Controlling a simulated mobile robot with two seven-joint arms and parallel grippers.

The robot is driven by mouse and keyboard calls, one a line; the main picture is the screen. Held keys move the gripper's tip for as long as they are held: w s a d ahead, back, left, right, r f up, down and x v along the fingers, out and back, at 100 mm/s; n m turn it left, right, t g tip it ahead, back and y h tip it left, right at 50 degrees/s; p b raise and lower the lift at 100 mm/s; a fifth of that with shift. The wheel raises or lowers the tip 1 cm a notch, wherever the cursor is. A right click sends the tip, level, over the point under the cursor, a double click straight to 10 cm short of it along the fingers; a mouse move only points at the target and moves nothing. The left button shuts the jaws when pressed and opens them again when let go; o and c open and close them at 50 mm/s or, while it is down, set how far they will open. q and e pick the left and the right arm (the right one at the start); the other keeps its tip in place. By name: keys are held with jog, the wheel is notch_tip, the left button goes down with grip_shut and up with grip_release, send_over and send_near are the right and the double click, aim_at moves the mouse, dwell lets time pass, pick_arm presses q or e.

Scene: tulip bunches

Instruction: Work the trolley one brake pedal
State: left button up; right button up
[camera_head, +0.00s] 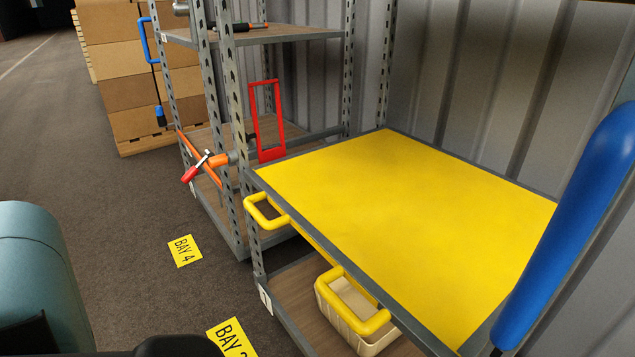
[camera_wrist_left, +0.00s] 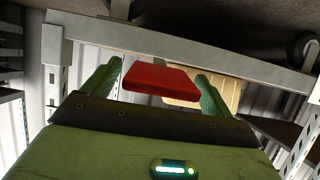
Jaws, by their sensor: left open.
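In the left wrist view, a red flat pedal (camera_wrist_left: 162,83) shows between the two green fingers of my left gripper (camera_wrist_left: 158,70). The fingers are open, one to each side of the pedal, with gaps visible. I cannot tell whether anything touches it. A long pale grey frame rail (camera_wrist_left: 180,55) runs behind the pedal, with dark wheels (camera_wrist_left: 301,48) near the top edge. The pedal and my gripper fingers do not show in the head view. My right gripper is not in view.
In the head view, a yellow-topped shelf unit (camera_head: 400,220) fills the middle, with yellow handles (camera_head: 265,212) and a cream bin (camera_head: 352,315) below. A blue bar (camera_head: 575,225) stands at right. Stacked cartons (camera_head: 115,75) stand behind. Floor beside the BAY 4 label (camera_head: 185,251) is clear.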

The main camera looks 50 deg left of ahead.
pick_arm(q)
jog(key=p+v, duration=0.3)
jog(key=v, duration=0.4)
jog(key=shift+s+r, duration=0.2)
jog(key=shift+s, duration=0.2)
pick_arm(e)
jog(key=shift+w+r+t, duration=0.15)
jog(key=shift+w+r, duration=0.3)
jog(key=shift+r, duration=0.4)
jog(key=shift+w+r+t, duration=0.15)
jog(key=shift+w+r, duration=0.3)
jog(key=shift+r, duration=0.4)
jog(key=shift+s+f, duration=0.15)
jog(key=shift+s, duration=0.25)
